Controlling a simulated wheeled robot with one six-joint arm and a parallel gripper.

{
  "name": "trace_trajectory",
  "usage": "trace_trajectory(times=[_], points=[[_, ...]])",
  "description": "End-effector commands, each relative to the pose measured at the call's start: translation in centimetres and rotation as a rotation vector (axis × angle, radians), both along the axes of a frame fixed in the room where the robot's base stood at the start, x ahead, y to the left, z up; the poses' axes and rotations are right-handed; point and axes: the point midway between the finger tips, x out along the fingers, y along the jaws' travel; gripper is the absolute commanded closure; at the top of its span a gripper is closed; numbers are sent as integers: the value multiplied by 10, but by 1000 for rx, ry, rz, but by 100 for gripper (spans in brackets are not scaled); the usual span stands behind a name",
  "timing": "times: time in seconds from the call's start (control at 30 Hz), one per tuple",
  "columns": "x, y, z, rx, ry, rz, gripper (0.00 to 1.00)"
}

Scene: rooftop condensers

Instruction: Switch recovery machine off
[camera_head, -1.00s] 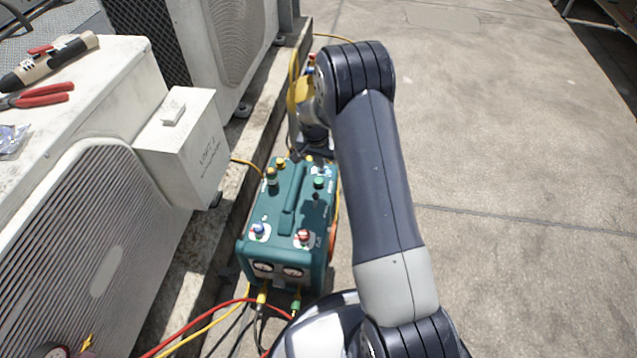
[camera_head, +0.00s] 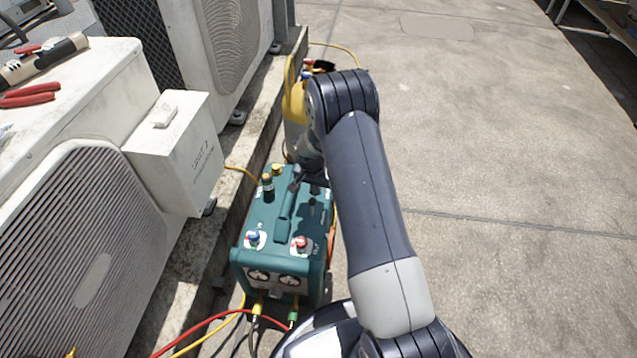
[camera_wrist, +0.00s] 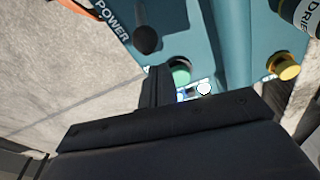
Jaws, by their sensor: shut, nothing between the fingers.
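The recovery machine (camera_head: 275,218) is a teal box with a top handle, standing on the ground beside the condenser ledge. In the wrist view its teal top (camera_wrist: 200,30) fills the upper middle. A black round-ended switch lever (camera_wrist: 147,40) stands beside the word POWER (camera_wrist: 112,20). A green button (camera_wrist: 181,73) lies just past my fingertips, partly hidden by them. My gripper (camera_head: 296,184) is shut and empty, low over the far end of the machine's top. In the wrist view my gripper (camera_wrist: 158,72) shows its fingertips just below the lever; I cannot tell whether they touch anything.
Blue (camera_head: 254,237) and red (camera_head: 300,243) valve knobs sit on the machine's near end. Hoses (camera_head: 215,318) run from its front. A yellow-topped cylinder (camera_head: 293,105) stands behind it. White condenser units (camera_head: 90,230) line the left. Open concrete (camera_head: 480,160) lies to the right.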

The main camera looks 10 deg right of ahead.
Motion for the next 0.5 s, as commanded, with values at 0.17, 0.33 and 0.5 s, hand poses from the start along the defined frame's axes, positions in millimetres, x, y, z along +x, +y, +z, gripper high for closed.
trace_trajectory(times=[0.17, 0.33, 0.5], points=[[-11, 7, 2, 0, 0, 1, 100], [-13, 9, 3, 0, 0, 0, 100], [-13, 9, 3, 0, 0, 0, 100]])
